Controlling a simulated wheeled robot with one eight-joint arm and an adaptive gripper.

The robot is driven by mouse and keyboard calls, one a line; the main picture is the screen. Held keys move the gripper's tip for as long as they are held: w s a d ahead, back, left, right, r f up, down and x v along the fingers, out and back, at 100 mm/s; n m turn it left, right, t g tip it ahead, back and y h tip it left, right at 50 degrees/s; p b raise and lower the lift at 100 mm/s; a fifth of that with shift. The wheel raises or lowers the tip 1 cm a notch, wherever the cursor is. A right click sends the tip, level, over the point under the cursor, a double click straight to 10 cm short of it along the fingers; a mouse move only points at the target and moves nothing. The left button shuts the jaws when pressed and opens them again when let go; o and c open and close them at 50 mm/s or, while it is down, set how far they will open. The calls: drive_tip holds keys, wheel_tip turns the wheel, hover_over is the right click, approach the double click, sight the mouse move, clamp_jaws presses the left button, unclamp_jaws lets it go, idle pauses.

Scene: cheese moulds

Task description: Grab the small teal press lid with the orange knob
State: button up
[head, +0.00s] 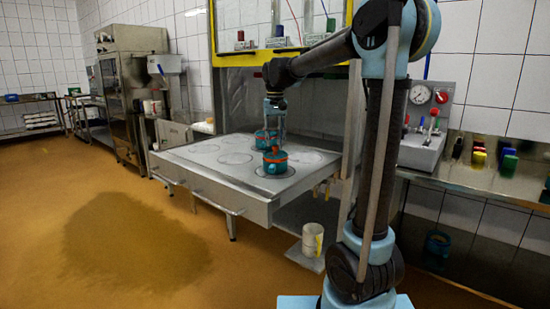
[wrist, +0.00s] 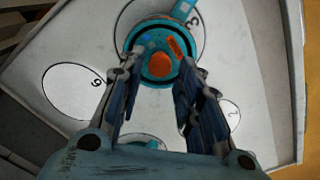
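A teal lid with an orange knob (wrist: 160,64) lies on the circle marked 3 in the wrist view, a teal handle sticking out to the upper right. My gripper (wrist: 156,76) is open, its fingertips on either side of this lid in the picture; contact cannot be told. A second teal piece (wrist: 143,141) is mostly hidden by my gripper at the bottom. In the head view two teal-and-orange pieces stand on the table, a nearer one (head: 275,162) and a farther one (head: 266,137). My gripper (head: 277,122) points down above them. Which is smaller is unclear.
The grey table (head: 205,180) has several marked circles, with bare room to the left of the pieces. A white jug (head: 312,238) stands low beside the table. A gauge panel (head: 422,148) and a side counter are at the right.

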sight(275, 147)
drive_tip(key=shift+f, duration=2)
clamp_jaws()
drive_tip(key=shift+r, duration=0.1)
